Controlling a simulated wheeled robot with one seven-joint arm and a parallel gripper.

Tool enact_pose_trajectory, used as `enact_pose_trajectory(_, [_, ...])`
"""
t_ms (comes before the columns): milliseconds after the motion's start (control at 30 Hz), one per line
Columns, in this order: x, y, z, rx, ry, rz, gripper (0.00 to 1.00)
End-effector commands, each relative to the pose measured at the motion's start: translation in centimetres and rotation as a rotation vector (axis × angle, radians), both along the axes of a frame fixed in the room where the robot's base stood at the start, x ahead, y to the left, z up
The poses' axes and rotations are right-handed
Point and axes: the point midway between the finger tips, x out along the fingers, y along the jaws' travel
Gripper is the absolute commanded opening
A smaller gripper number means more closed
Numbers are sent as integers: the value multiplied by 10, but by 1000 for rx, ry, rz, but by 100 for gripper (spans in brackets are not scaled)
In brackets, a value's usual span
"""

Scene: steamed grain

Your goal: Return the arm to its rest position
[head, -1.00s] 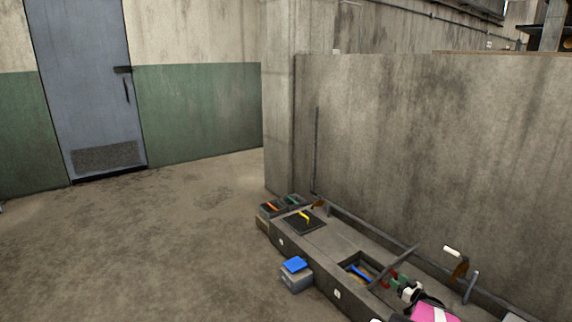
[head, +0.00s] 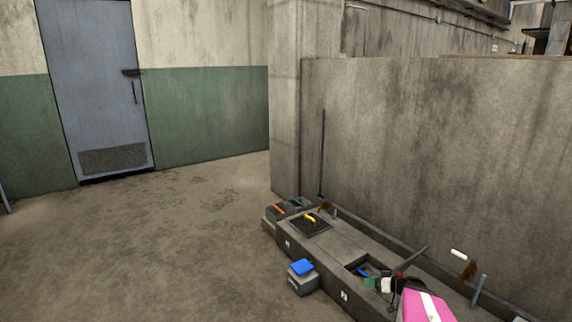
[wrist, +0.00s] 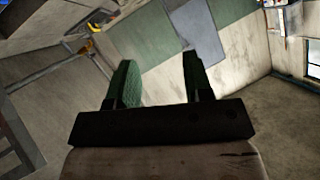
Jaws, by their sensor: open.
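My gripper (wrist: 156,72) is open in the wrist view, with two green fingers spread apart and nothing between them. In the head view my arm, pink with a white stripe, comes in at the lower right. The gripper end there is small and partly hidden by the arm. It lies in front of the long grey bench (head: 345,245), over the recess near the bench's front edge. The wrist view is tilted and looks past the fingers to the wall and floor.
A black tray (head: 298,230) with a yellow-handled tool (head: 310,217) sits on the bench's far end. A concrete wall (head: 430,150) rises behind the bench. Open floor lies to the left.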

Motion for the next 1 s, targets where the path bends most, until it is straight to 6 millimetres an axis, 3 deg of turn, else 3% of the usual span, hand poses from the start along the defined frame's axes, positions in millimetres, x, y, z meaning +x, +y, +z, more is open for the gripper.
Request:
enact_pose_trajectory(33, [-7, 23, 11, -11, 69, 36, 46])
enact_pose_trajectory(200, [-32, 85, 32, -94, 377, 104, 46])
enact_pose_trajectory(400, [-66, 136, 57, -274, 695, 57, 46])
enact_pose_trajectory(700, [-112, 173, 104, -594, 954, -242, 46])
enact_pose_trajectory(1000, [-124, 178, 129, -716, 976, -454, 46])
